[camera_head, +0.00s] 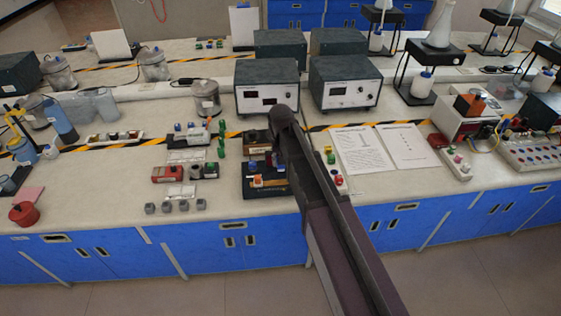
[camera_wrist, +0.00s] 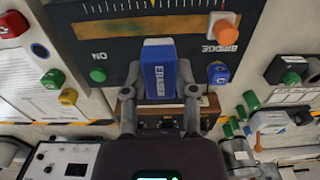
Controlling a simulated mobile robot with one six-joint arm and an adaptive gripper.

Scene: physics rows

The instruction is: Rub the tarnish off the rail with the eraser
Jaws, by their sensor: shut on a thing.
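My gripper (camera_wrist: 160,98) is shut on a blue and white eraser (camera_wrist: 158,72) with lettering on its side. In the wrist view the eraser's far end overlaps the dark panel (camera_wrist: 110,52) marked ON and BRIDGE. A tan-brown strip, likely the rail (camera_wrist: 205,24), runs across this panel beside a row of white marks. In the head view the dark panel (camera_head: 277,189) lies at the bench's front edge. My arm hides most of the gripper and eraser there.
Two metered boxes (camera_head: 267,90) (camera_head: 345,85) stand behind. Papers (camera_head: 362,150) lie to the right, grey blocks (camera_head: 184,206) to the left.

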